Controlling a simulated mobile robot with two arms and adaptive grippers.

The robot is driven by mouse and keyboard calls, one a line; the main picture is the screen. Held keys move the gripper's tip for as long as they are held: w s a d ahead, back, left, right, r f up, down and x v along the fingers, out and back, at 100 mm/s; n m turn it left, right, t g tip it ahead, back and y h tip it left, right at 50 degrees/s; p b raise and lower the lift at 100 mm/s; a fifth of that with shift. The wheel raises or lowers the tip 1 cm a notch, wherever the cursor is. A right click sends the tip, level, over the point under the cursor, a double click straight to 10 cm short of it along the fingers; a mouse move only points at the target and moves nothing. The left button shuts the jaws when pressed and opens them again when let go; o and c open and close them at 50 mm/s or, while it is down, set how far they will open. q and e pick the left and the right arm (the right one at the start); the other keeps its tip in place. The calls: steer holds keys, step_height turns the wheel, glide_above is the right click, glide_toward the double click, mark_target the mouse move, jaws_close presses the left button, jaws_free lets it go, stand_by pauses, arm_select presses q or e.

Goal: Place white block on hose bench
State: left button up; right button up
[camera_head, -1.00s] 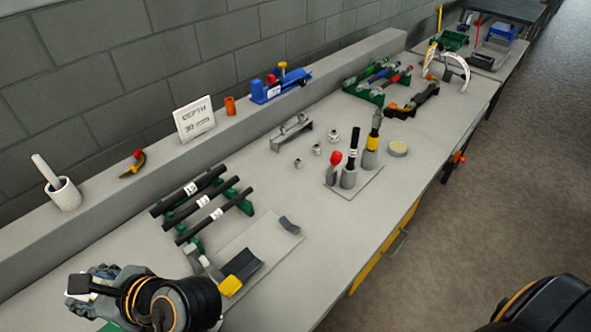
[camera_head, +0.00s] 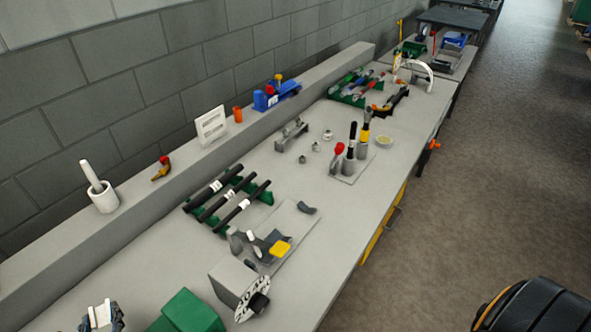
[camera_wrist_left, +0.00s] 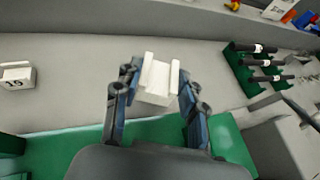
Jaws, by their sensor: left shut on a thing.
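A white block (camera_wrist_left: 157,82) with raised side ridges is between the fingers of my left gripper (camera_wrist_left: 154,92) in the left wrist view. The gripper is shut on it. In the head view the white block (camera_head: 100,314) and left gripper (camera_head: 98,318) show at the bottom left edge, partly cut off. The hose bench (camera_head: 330,235) is a long light grey worktop; its bare surface (camera_wrist_left: 70,70) also shows in the wrist view, beyond the block. My right gripper is out of view.
Black hoses on a green rack (camera_head: 262,196), a grey box with a dial (camera_head: 228,279) and a green block (camera_head: 190,312) stand nearby. A white block marked 15 (camera_wrist_left: 17,76) stands at the wrist view's left. Bare worktop lies left of the hoses.

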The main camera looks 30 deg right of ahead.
arm_select(q)
steer(key=shift+s+f, duration=0.1)
steer(key=shift+f, duration=0.05)
steer(key=shift+a+f, duration=0.1)
steer(key=shift+a, duration=0.2)
steer(key=shift+w+a+f, duration=0.1)
steer(key=shift+w+a, duration=0.1)
steer(key=shift+w, duration=0.05)
steer(key=w+a+f, duration=0.8)
steer(key=a, duration=0.1)
steer(key=shift+a+f+p, duration=0.1)
steer(key=shift+f+p, duration=0.2)
steer(key=shift+p, duration=0.1)
steer(key=shift+w+a+f, duration=0.3)
steer(key=shift+f, duration=1.75)
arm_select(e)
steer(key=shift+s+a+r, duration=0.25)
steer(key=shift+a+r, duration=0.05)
arm_select(q)
steer(key=shift+f+b, duration=0.1)
steer(key=shift+b, duration=0.2)
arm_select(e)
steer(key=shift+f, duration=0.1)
